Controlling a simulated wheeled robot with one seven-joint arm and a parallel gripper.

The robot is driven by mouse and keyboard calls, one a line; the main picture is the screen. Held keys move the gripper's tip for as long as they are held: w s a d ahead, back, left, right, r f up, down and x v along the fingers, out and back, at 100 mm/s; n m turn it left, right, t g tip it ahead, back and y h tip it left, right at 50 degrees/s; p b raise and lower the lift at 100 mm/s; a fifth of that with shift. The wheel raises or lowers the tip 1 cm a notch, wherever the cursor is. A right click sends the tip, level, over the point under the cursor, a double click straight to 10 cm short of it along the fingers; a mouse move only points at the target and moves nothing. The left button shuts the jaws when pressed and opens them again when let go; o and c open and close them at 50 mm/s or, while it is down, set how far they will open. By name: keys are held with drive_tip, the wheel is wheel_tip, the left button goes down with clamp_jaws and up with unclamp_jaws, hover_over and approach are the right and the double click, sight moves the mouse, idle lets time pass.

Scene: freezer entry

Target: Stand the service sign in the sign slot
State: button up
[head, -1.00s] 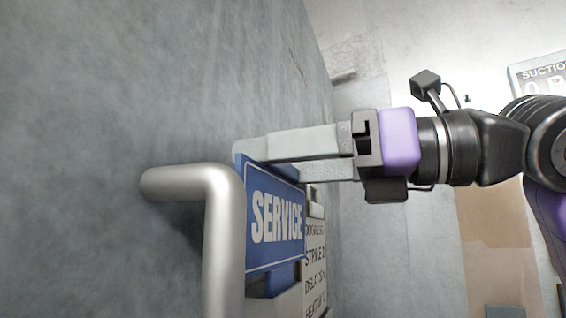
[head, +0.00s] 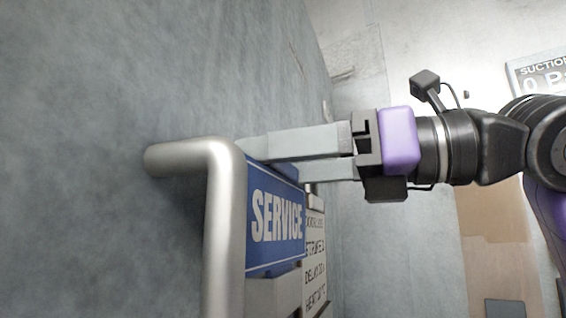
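The service sign (head: 276,219) is a blue plate with a white border and white "SERVICE" lettering, upright in the head view. My gripper (head: 268,160) comes in from the right, with its two pale fingers on either side of the sign's top edge, and appears shut on it. The left end of the sign is hidden behind a metal rail. A grey block (head: 273,298) shows just below the sign's lower edge. I cannot tell whether it holds the sign slot or whether the sign touches it.
The thick bent metal rail (head: 224,240) stands in front, close to the sign's left side. A pale panel with dark lettering (head: 315,262) is behind the sign at right. A grey wall (head: 130,80) fills the left. A "SUCTION" display (head: 540,77) is at upper right.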

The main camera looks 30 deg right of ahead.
idle(0.4)
drive_tip(key=o, duration=1.1)
drive_tip(key=b+v, duration=0.2)
drive_tip(key=v, duration=0.5)
drive_tip(key=shift+s+d, duration=0.25)
drive_tip(key=shift+d, duration=0.05)
